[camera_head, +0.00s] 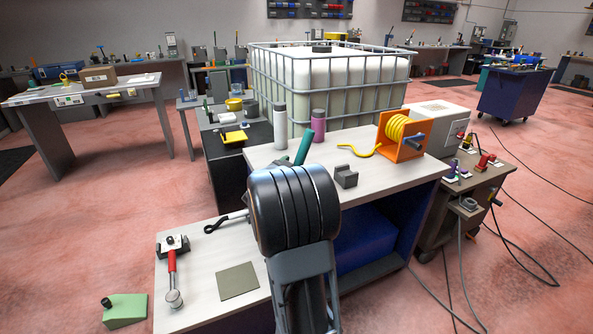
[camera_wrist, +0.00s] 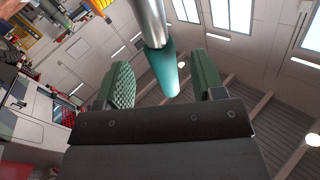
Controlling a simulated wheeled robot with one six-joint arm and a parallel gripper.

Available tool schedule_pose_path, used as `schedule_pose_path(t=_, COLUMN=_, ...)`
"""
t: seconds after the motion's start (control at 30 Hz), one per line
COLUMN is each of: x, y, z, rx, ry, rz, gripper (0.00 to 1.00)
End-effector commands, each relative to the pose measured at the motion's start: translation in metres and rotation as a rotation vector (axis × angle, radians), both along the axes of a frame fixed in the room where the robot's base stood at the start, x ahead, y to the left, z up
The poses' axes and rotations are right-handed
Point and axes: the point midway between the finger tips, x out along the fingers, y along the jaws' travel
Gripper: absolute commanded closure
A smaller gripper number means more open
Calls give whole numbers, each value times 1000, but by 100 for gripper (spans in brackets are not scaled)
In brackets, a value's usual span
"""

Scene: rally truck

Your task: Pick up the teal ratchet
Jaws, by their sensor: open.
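The teal ratchet handle (camera_wrist: 163,72) shows in the wrist view, with a shiny metal shaft (camera_wrist: 152,22) running up out of the picture. My gripper (camera_wrist: 162,63) is open, with one green finger pad on each side of the handle. A gap shows on both sides, and neither pad appears to touch it. In the head view my arm hides most of the gripper; a green-teal piece (camera_head: 305,146) sticks up beyond the arm above the workbench, and I cannot tell if it is a finger or the ratchet.
The workbench (camera_head: 270,154) holds a white bottle (camera_head: 280,126), a pink bottle (camera_head: 318,126), a grey block (camera_head: 345,176) and an orange hose reel (camera_head: 404,137). A caged white tank (camera_head: 335,85) stands behind.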

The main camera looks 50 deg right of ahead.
Motion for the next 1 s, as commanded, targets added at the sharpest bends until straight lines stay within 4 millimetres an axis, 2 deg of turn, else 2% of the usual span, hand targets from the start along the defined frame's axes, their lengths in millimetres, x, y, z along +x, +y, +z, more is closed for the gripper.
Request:
schedule_pose_path(t=0.13, x=2, y=-8, z=1, rx=0, ry=-1, rz=-1, gripper=38)
schedule_pose_path(t=0.5, x=13, y=-49, z=5, rx=0, ry=-1, rz=-1, gripper=38)
schedule_pose_path(t=0.8, x=15, y=-52, z=5, rx=1, ry=0, rz=1, gripper=38)
schedule_pose_path(t=1.0, x=15, y=-52, z=5, rx=1, ry=0, rz=1, gripper=56)
